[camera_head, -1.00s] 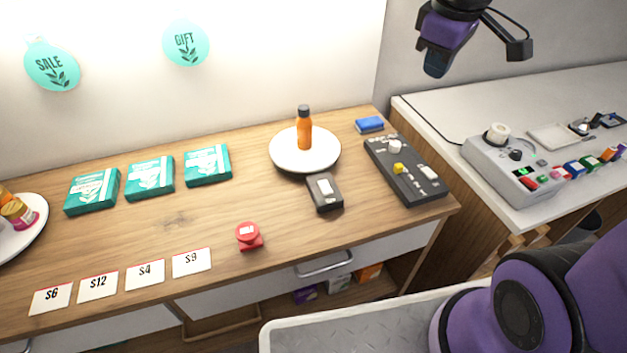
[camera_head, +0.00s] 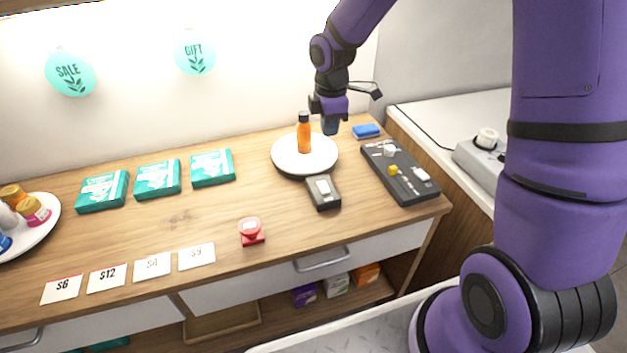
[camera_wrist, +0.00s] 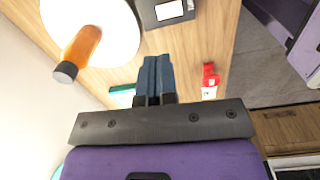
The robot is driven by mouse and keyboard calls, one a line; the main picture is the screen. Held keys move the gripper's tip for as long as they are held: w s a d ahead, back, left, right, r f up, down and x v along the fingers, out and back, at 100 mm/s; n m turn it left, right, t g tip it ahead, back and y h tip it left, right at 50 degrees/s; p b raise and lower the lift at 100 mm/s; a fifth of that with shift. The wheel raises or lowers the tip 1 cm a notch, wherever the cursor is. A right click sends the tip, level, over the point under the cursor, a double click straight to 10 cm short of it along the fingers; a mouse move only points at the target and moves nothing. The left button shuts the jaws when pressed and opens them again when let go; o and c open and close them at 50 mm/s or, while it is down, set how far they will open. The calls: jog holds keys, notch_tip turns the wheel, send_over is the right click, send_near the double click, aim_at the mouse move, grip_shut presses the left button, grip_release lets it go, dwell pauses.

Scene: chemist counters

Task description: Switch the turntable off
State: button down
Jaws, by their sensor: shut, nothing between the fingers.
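The turntable (camera_head: 288,167) is a round white plate on a dark base on the wooden counter. An orange bottle with a dark cap (camera_head: 304,134) stands on it. A dark switch box with a white rocker (camera_head: 323,192) lies just in front of the turntable. In the wrist view, the turntable (camera_wrist: 115,40), bottle (camera_wrist: 82,48) and switch box (camera_wrist: 168,11) show at the top. My gripper (camera_head: 330,126) is above the back right of the turntable, to the right of the bottle. Its blue fingers (camera_wrist: 155,75) are together and empty, apart from the box.
A black control panel (camera_head: 402,172) and a blue block (camera_head: 366,131) lie to the right. A red stamp-like object (camera_head: 251,231) sits near the front edge, by price cards (camera_head: 197,256). Teal boxes (camera_head: 157,179) stand at the left. Counter between boxes and switch box is clear.

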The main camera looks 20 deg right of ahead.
aim_at(323, 186)
jog(key=shift+w+a+f+n, duration=0.25)
jog(key=shift+a+f+n, duration=0.25)
jog(key=shift+a+f, duration=0.4)
jog(key=shift+d+f, duration=0.1)
jog(key=shift+d, duration=0.05)
notch_tip(323, 186, down, 14)
jog(key=shift+f, duration=0.15)
dwell(0.5)
jog(key=shift+s, duration=0.15)
jog(key=shift+s+r, duration=0.35)
jog(key=shift+s, duration=0.25)
